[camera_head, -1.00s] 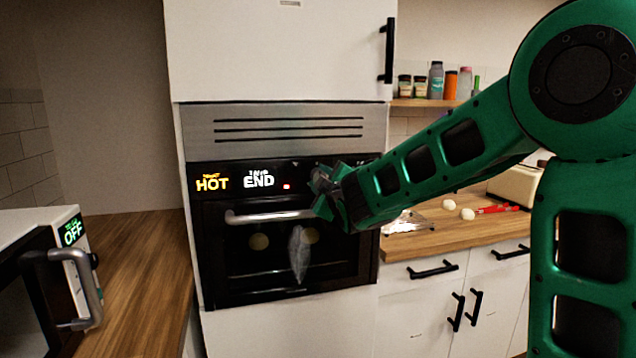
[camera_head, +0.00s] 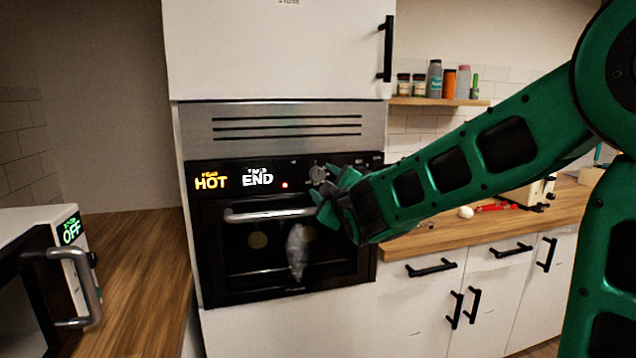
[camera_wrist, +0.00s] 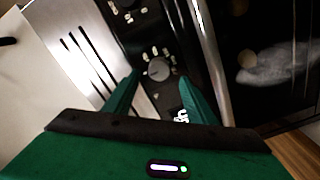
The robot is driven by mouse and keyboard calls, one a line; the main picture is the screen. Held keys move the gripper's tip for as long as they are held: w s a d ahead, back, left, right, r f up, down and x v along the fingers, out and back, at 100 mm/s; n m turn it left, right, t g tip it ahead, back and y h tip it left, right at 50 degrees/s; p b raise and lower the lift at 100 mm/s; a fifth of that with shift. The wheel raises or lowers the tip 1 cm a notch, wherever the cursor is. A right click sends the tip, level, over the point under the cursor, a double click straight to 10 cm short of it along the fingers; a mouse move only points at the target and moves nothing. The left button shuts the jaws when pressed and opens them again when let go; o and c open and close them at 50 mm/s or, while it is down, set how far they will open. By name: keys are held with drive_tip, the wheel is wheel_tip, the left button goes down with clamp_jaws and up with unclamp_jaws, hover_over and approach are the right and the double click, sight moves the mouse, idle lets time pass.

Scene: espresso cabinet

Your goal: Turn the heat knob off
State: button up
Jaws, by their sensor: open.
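The oven's black control panel (camera_head: 270,181) shows "HOT" in orange and "END" in white, with a small red light beside them. A round grey knob (camera_head: 317,174) is on the panel, right of the displays. The same knob shows in the wrist view (camera_wrist: 159,69), ringed by white marks, between and beyond my fingertips. My gripper (camera_head: 330,186) is open just in front of the panel's right part, with no object between its fingers. A second knob shows partly at the top of the wrist view (camera_wrist: 128,4). I cannot tell from the labels which is the heat knob.
The oven's bar handle (camera_head: 270,214) runs just below the panel, close to my gripper. A microwave (camera_head: 40,270) reading "OFF" stands at the left. A wooden counter (camera_head: 440,237) is on the right, below a shelf of jars.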

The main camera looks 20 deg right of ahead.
drive_tip(key=shift+s, duration=2.75)
drive_tip(key=s+d+f+m+g+h, duration=0.2)
drive_tip(key=s+d+f+m+g, duration=0.3)
drive_tip(key=s+d+f, duration=0.3)
drive_tip(key=s+d+f+m+g+h, duration=0.2)
drive_tip(key=s+d+f+m+g, duration=0.35)
drive_tip(key=d, duration=0.45)
drive_tip(key=s+f+m+g+y, duration=0.2)
drive_tip(key=s+f+m+g, duration=0.1)
drive_tip(key=s, duration=1)
drive_tip(key=s+f+m+g+y, duration=0.2)
drive_tip(key=s+f+m+g, duration=0.2)
drive_tip(key=s, duration=0.9)
drive_tip(key=shift+a+f, duration=0.35)
drive_tip(key=shift+f, duration=0.25)
drive_tip(key=shift+g, duration=0.25)
